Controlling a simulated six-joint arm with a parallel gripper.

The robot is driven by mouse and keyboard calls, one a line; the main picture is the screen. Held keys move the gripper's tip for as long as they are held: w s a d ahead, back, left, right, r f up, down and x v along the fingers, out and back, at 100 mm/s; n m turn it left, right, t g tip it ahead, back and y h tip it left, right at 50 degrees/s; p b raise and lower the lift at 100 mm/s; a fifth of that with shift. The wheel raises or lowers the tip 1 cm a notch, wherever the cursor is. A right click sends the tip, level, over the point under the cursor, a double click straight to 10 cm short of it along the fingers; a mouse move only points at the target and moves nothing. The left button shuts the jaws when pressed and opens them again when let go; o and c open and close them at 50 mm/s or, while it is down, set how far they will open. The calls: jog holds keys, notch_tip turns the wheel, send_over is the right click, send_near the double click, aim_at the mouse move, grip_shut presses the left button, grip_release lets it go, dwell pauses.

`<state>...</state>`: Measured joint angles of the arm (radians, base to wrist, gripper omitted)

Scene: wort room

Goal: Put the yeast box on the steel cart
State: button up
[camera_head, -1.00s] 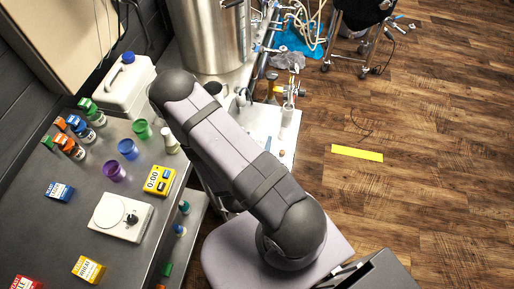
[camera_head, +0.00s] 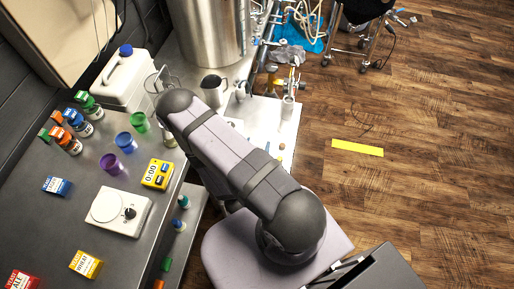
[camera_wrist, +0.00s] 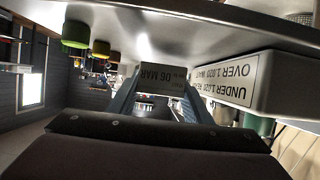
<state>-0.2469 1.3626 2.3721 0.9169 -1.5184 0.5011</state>
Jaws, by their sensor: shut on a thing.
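In the wrist view my gripper (camera_wrist: 160,98) has its two fingers on either side of a dark-looking box (camera_wrist: 163,76) with upside-down lettering that reads "06 MAR". The gripper is shut on this box. I take it for the yeast box, though its other faces are hidden. In the head view the gripper and held box are hidden behind my arm. A wheeled metal frame (camera_head: 363,40) stands on the floor at the top right, with something black on it. I cannot tell whether it is the steel cart.
A grey work surface (camera_head: 50,215) at left holds a scale (camera_head: 113,212), a yellow timer (camera_head: 157,174), cups, bottles and small boxes. A steel kettle (camera_head: 210,35) and a pitcher (camera_head: 213,90) stand behind my arm. A labelled pale block (camera_wrist: 262,85) is close right of the fingers.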

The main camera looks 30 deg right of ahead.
jog(key=shift+f, duration=0.8)
jog(key=shift+f, duration=0.15)
jog(key=o, duration=1.1)
jog(key=shift+r, duration=0.25)
jog(key=shift+p+v, duration=1.3)
jog(key=shift+v, duration=2.45)
